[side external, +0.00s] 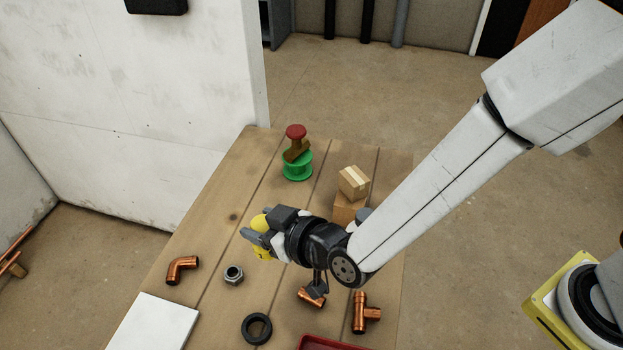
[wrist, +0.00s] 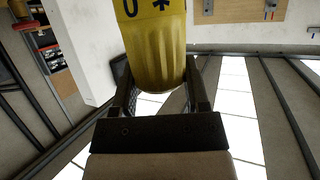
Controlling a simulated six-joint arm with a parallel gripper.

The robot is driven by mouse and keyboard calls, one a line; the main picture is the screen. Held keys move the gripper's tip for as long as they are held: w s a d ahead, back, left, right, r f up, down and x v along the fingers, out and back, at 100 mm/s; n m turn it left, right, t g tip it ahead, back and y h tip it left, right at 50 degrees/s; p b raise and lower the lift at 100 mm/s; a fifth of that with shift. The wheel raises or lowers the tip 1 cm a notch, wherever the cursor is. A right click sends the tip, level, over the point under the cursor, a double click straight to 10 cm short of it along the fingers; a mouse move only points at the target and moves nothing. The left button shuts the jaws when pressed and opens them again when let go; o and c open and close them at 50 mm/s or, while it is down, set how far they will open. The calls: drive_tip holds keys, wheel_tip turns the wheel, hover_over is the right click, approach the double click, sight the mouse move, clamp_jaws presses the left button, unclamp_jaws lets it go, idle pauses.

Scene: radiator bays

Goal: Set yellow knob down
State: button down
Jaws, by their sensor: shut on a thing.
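The yellow knob (side external: 259,222) is held between the fingers of my gripper (side external: 255,236), over the wooden table (side external: 215,217). In the wrist view the yellow knob (wrist: 155,45) is ribbed, with dark markings near its top edge. My gripper (wrist: 160,95) has one finger on each side of it there. The gripper hides part of the knob in the side view. I cannot tell exactly how far the knob is above the table.
Behind stand a green spool (side external: 297,170) with a red-topped part (side external: 296,133) on it, and stacked boxes (side external: 354,183). In front lie a copper elbow (side external: 181,268), a nut (side external: 233,274), a black ring (side external: 257,329), a copper tee (side external: 363,315), a white plate (side external: 153,325) and a red tray (side external: 325,344).

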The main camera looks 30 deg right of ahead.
drive_tip(key=shift+f, duration=2.1)
drive_tip(key=shift+f, duration=2.2)
drive_tip(key=shift+f, duration=1.8)
drive_tip(key=shift+f, duration=0.55)
drive_tip(key=shift+c, duration=0.4)
unclamp_jaws()
